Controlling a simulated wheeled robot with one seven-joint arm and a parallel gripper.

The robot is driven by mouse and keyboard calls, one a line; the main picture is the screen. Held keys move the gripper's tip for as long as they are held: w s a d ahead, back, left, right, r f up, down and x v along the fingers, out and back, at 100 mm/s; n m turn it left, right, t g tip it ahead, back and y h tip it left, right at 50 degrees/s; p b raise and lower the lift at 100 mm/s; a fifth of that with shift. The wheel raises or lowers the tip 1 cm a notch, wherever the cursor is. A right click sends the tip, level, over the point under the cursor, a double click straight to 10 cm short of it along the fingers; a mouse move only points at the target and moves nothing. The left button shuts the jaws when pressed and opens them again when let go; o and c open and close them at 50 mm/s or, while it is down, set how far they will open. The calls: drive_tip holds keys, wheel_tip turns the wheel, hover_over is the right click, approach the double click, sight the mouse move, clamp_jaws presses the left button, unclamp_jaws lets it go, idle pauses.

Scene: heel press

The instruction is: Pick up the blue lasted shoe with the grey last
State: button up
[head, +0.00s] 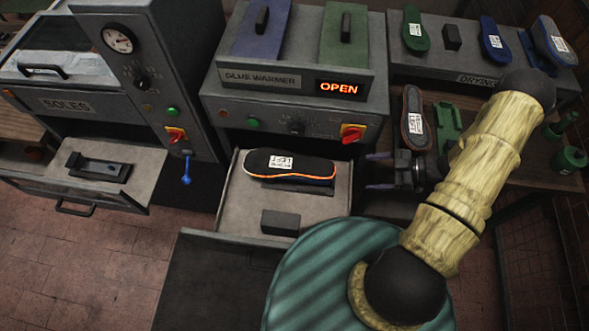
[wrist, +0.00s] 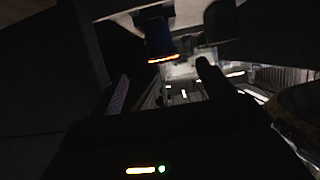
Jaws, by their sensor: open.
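A blue shoe with a greyish top and a white label (head: 553,42) lies at the right end of the drying shelf; it looks like the blue lasted shoe. Another shoe, dark-topped with an orange edge and a label (head: 290,163), lies on the pulled-out glue warmer drawer (head: 231,208); a little blue shows under its edge. My gripper (head: 368,172) is open and empty, right of that drawer and apart from its shoe, fingers pointing left. The dark wrist view shows a blue form with an orange edge (wrist: 160,38) ahead, beyond my fingers; I cannot tell surely which shoe it is.
The glue warmer (head: 262,77) reads OPEN. A dark shoe (head: 413,118) and a green holder (head: 447,127) stand near my arm. Green (head: 415,28) and blue (head: 493,38) pieces lie on the drying shelf. A soles drawer (head: 140,185) is out at left. A dark block (head: 280,222) sits on the warmer drawer.

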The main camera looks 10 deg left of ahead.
drive_tip(key=b+x, duration=0.2)
drive_tip(key=x, duration=0.9)
drive_tip(key=shift+w+f, duration=0.15)
drive_tip(key=shift+a, duration=0.25)
drive_tip(key=shift+f, duration=0.1)
drive_tip(key=shift+x, duration=2.55)
drive_tip(key=shift+a+r, duration=0.15)
drive_tip(key=shift+r, duration=0.05)
drive_tip(key=c, duration=1.6)
drive_tip(key=shift+w, duration=0.1)
